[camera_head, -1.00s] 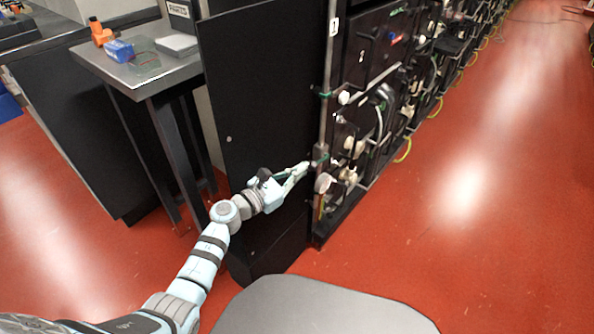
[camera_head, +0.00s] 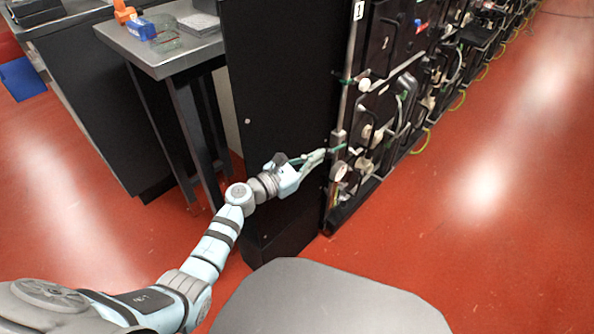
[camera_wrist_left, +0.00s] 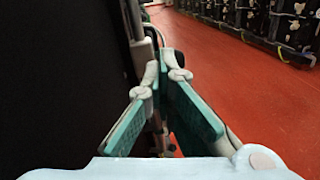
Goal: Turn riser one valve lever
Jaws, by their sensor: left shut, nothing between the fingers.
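The riser one pipe (camera_head: 343,108) is a grey vertical tube at the front edge of the black rack, under a white label with a 1 (camera_head: 359,10). A small green valve lever (camera_head: 338,148) sticks out at its lower fitting. My left gripper (camera_head: 322,154) is at the lever's left side with its fingers shut and nothing held. Whether the tips touch the lever cannot be told. In the left wrist view, the fingertips (camera_wrist_left: 166,62) meet in front of a grey pipe (camera_wrist_left: 143,48), and the fingers hide the lever. My right gripper is not in view.
A black cabinet side panel (camera_head: 285,80) stands close left of the pipe. A round gauge (camera_head: 338,172) sits just below the fitting, and another green handle (camera_head: 347,82) is higher up. A grey table (camera_head: 165,58) stands at left. Red floor is open at right.

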